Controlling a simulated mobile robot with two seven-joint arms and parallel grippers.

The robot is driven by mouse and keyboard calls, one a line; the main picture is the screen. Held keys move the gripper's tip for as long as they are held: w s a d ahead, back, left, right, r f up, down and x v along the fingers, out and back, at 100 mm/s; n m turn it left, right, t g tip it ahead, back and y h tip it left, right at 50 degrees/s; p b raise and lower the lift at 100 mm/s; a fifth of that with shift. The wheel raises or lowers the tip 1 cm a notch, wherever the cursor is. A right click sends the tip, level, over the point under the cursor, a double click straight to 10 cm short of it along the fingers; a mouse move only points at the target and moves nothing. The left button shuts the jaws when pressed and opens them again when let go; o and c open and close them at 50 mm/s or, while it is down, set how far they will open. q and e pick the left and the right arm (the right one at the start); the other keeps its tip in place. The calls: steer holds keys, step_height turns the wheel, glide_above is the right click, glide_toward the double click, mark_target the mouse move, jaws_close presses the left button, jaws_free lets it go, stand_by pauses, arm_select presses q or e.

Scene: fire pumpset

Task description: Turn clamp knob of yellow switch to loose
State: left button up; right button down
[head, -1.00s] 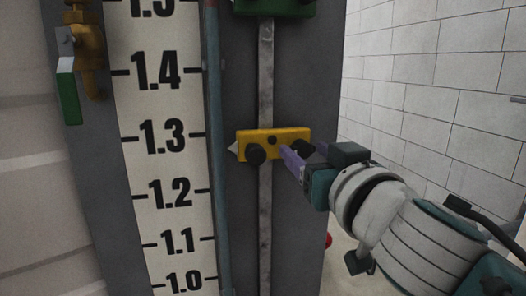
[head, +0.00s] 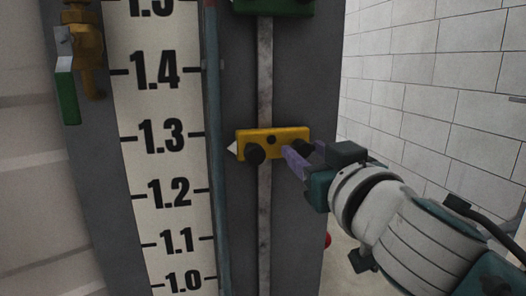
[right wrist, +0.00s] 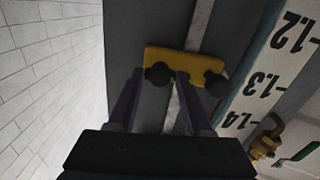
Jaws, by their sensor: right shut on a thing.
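The yellow switch (head: 272,137) is a yellow block on a vertical metal rail, with a pale pointer on its left end near 1.3 on the scale. It has a black knob (head: 255,154) at its lower left and another black knob (head: 302,146) at its right, partly hidden by my fingers. My right gripper (head: 304,151) has its two purple fingers on either side of the right-hand knob, shut on it. In the right wrist view this knob (right wrist: 158,75) sits between the fingers, and the yellow switch (right wrist: 185,60) lies behind. My left gripper is not in view.
A white scale board (head: 160,150) with black numbers stands left of the rail (head: 265,80). A green block (head: 275,6) is higher on the rail. A brass valve with a green handle (head: 68,95) is at the upper left. A pale block wall (head: 440,80) is at the right.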

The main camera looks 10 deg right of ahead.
steer(key=n, duration=0.8)
steer(key=shift+n, duration=0.3)
steer(key=n+p, duration=0.1)
steer(key=n, duration=0.4)
steer(key=shift+n, duration=1.6)
steer(key=shift+c, duration=1.6)
jaws_free()
